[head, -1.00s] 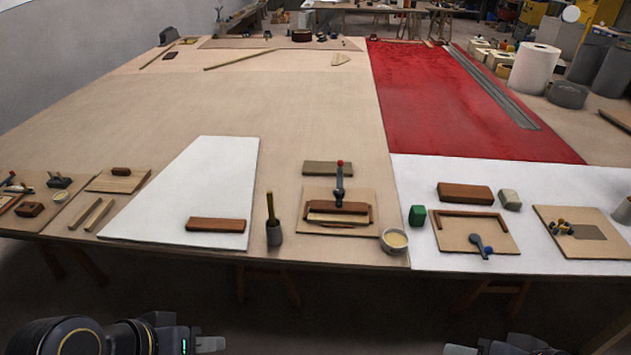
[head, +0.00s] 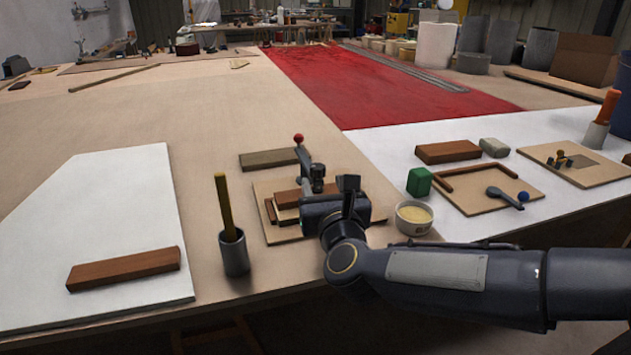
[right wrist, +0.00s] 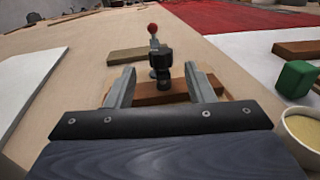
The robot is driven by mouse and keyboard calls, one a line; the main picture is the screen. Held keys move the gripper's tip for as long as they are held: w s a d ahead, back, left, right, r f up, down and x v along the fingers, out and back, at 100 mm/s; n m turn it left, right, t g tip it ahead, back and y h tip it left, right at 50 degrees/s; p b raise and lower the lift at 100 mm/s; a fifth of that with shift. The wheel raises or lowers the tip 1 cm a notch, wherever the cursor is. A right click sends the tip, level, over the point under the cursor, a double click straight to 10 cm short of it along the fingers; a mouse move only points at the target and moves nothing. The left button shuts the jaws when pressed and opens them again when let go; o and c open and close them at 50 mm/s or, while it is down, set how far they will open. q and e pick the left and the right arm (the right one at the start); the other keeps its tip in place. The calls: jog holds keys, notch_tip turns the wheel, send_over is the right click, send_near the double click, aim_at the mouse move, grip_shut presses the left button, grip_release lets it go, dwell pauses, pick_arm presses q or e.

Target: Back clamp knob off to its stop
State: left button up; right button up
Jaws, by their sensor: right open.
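A dark clamp (head: 316,180) with a red ball knob (head: 298,138) on its upright lever stands on a thin wooden board (head: 266,228) with reddish-brown wooden pieces. In the right wrist view the clamp (right wrist: 161,68) and its red ball (right wrist: 153,28) lie straight ahead, beyond and between the fingertips. My right gripper (right wrist: 160,80) is open and empty, apart from the clamp. In the head view the right gripper (head: 346,193) is just in front of the clamp and hides part of the board. My left gripper is out of view.
A grey cup with a stick (head: 234,250) stands left of the board. A bowl (head: 413,217) and a green block (head: 419,182) are close on the right. A grey-brown strip (head: 268,159) lies behind. A brown bar (head: 124,269) lies on the white sheet at left.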

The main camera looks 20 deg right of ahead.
aim_at(319, 172)
jog(key=w, duration=0.7)
jog(key=shift+w+d, duration=0.1)
jog(key=shift+d, duration=0.25)
jog(key=shift+c, duration=0.2)
